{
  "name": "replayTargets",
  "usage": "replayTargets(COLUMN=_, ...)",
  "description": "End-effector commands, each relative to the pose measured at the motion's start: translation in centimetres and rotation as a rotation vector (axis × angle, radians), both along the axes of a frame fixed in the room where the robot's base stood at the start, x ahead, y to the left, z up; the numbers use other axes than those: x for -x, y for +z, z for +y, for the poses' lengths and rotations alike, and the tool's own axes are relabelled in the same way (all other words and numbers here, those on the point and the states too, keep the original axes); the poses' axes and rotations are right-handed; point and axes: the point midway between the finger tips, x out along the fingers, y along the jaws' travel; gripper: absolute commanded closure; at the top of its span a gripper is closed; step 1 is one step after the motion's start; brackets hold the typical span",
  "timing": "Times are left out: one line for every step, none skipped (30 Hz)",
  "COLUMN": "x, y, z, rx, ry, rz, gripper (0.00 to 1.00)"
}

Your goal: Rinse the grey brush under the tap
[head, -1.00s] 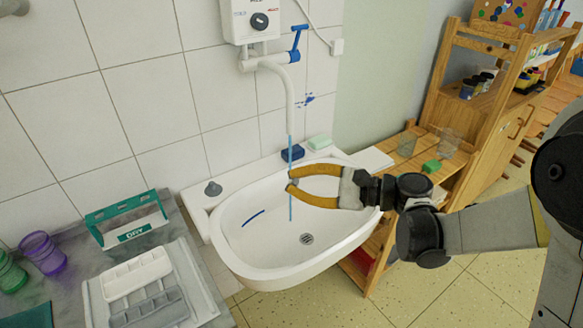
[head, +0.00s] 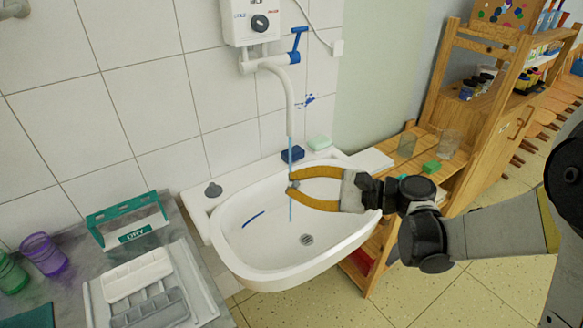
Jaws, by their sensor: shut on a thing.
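My gripper (head: 293,185) reaches in from the right over the white sink (head: 260,276), its orange fingers closed at their tips on a small greyish thing, which I take to be the grey brush (head: 293,186). Most of the brush is hidden or too small to make out. The tap (head: 290,85) has a white curved spout and a blue lever (head: 297,45). A thin blue stream of water (head: 290,155) falls from the spout past the fingertips into the basin.
A thin blue streak (head: 253,219) lies in the basin, left of the drain (head: 306,239). A green "DRY" holder (head: 128,220) and a grey-white tray (head: 140,277) stand at left.

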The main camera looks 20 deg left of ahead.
Motion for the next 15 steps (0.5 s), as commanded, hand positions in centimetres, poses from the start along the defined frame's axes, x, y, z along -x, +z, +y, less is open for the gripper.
replayTargets(x=0.5, y=0.6, z=-0.2, rx=0.000, ry=0.000, rz=0.000, gripper=1.00)
replayTargets(x=0.8, y=0.7, z=-0.3, rx=0.000, ry=0.000, rz=0.000, gripper=1.00)
replayTargets(x=1.1, y=1.0, z=-0.4, rx=0.000, ry=0.000, rz=0.000, gripper=1.00)
replayTargets(x=1.4, y=1.2, z=-0.5, rx=0.000, ry=0.000, rz=0.000, gripper=1.00)
replayTargets(x=1.6, y=1.4, z=-0.6, rx=0.000, ry=0.000, rz=0.000, gripper=1.00)
replayTargets(x=2.0, y=1.6, z=-0.7, rx=0.000, ry=0.000, rz=0.000, gripper=1.00)
replayTargets(x=2.2, y=1.8, z=-0.8, rx=0.000, ry=0.000, rz=0.000, gripper=1.00)
replayTargets(x=2.5, y=2.0, z=-0.9, rx=0.000, ry=0.000, rz=0.000, gripper=1.00)
replayTargets(x=2.9, y=2.2, z=-1.0, rx=-0.001, ry=-0.001, rz=0.000, gripper=1.00)
replayTargets(x=3.1, y=2.4, z=-1.1, rx=-0.001, ry=-0.001, rz=0.000, gripper=1.00)
replayTargets(x=3.4, y=2.6, z=-1.2, rx=-0.001, ry=-0.001, rz=0.000, gripper=1.00)
replayTargets(x=3.7, y=2.8, z=-1.3, rx=0.000, ry=-0.001, rz=0.000, gripper=1.00)
replayTargets(x=3.9, y=2.9, z=-1.3, rx=0.000, ry=-0.001, rz=0.000, gripper=1.00)
replayTargets(x=4.1, y=3.1, z=-1.4, rx=0.000, ry=-0.001, rz=0.000, gripper=1.00)
replayTargets(x=4.3, y=3.2, z=-1.5, rx=0.000, ry=-0.001, rz=0.000, gripper=1.00)
